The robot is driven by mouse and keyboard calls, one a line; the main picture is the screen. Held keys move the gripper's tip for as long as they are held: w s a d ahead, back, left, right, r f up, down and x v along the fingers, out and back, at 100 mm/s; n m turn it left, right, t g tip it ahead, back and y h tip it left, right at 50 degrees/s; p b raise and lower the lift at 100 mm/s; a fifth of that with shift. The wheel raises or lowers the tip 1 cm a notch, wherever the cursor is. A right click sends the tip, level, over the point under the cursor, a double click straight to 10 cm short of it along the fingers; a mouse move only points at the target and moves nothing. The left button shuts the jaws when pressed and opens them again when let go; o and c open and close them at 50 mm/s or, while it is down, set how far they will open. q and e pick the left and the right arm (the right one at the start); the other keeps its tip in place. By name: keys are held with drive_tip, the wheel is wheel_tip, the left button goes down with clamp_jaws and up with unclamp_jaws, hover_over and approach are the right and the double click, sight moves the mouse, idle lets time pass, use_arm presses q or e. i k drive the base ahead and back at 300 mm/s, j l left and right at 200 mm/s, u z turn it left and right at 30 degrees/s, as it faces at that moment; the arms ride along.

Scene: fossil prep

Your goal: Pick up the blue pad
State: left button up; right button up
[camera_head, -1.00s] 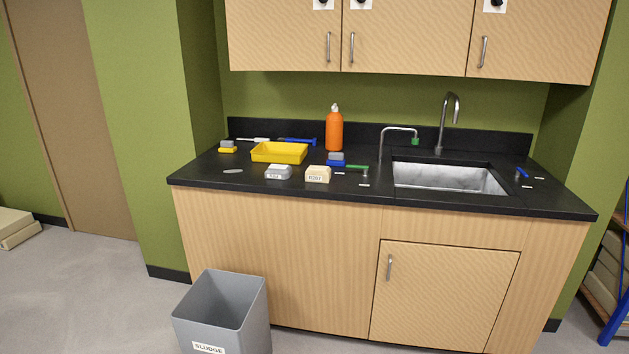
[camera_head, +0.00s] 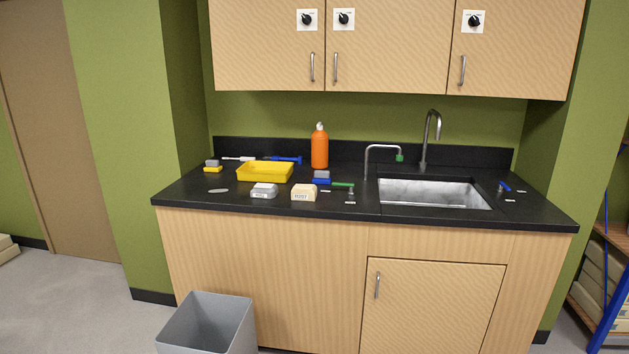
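A small pad with a blue base and a grey top, the blue pad (camera_head: 321,180), lies on the black counter (camera_head: 420,215). It sits in front of the orange bottle, left of the sink. A green-handled tool lies close by its right side. A similar pad with a yellow base (camera_head: 213,169) and grey top lies at the far left of the counter. Neither of my grippers shows in the head view.
On the counter are a yellow tray (camera_head: 265,177), an orange bottle (camera_head: 319,148), a white block (camera_head: 264,191), a cream block (camera_head: 304,193) and a green-handled tool (camera_head: 343,184). The sink (camera_head: 433,192) is at right. A grey bin (camera_head: 208,325) stands on the floor in front.

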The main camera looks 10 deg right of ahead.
sight(321, 176)
drive_tip(key=i+l+u, duration=0.15)
drive_tip(key=i+l, duration=0.45)
drive_tip(key=i, duration=0.15)
